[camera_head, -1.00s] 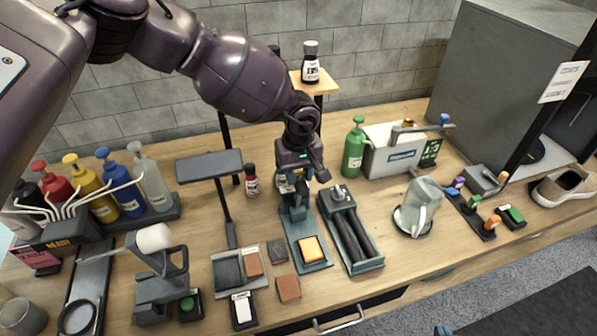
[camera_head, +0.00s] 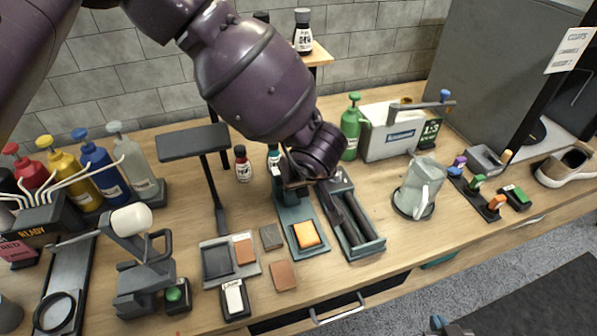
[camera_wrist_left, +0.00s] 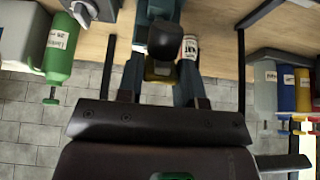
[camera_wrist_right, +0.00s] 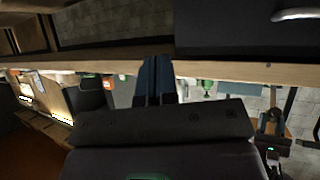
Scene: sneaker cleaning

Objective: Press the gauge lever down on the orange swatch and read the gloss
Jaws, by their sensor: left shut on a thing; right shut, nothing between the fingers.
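The orange swatch (camera_head: 307,234) lies on the front of a narrow teal gauge base (camera_head: 312,252). My left arm covers most of the gauge behind the swatch. My left gripper is at the gauge's rear, its fingers hidden by my wrist in the head view. In the left wrist view the left gripper (camera_wrist_left: 162,72) has its fingers on both sides of a dark knob (camera_wrist_left: 166,40), which seems to be the gauge lever. How far down the lever is, and any reading, cannot be seen. My right gripper (camera_head: 440,326) is shut and empty at the bottom edge, in front of the table.
A roller tray (camera_head: 362,248) stands just right of the gauge. A grey lamp-like stand (camera_head: 195,142) and a tray with a brown block (camera_head: 244,250) are to its left. A green bottle (camera_head: 350,125) stands behind.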

